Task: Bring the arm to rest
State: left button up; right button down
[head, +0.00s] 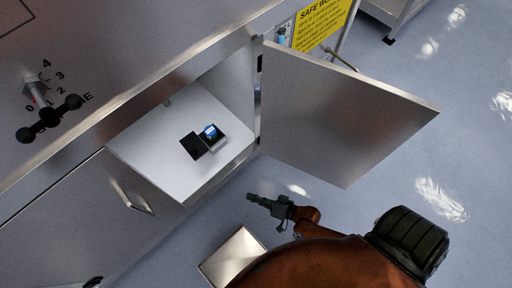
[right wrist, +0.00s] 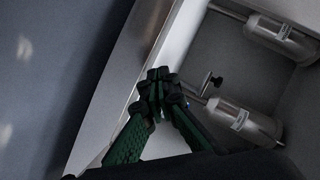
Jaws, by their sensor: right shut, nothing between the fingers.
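My right gripper (head: 250,197) is in the head view, low and right of the open cabinet, over the floor and apart from the shelf and the door. Its orange-brown arm comes in from the bottom. In the right wrist view the green and black fingers (right wrist: 158,82) come together at their tips, shut and empty. They appear in front of a light cabinet edge; I cannot tell the gap. My left gripper is not in view.
The steel cabinet door (head: 345,115) stands wide open. A small dark case with a blue-marked item (head: 210,131) sits on the white shelf (head: 150,150). Metal cylinders (right wrist: 243,122) show in the right wrist view. A metal box (head: 232,255) is below.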

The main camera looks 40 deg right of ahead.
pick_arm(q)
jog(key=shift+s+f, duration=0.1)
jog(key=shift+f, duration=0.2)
pick_arm(e)
jog(key=shift+s+a+f+n+g, duration=0.1)
jog(key=shift+s+f+n+g, duration=0.15)
jog(key=shift+s, duration=0.35)
jog(key=shift+s+a+f+n+g, duration=0.1)
jog(key=shift+s+a+n+g, duration=0.1)
jog(key=shift+s, duration=0.45)
jog(key=shift+s+a+f+n+g, duration=0.15)
jog(key=shift+s+f+n, duration=0.1)
jog(key=shift+s, duration=0.35)
jog(key=shift+s+d, duration=0.1)
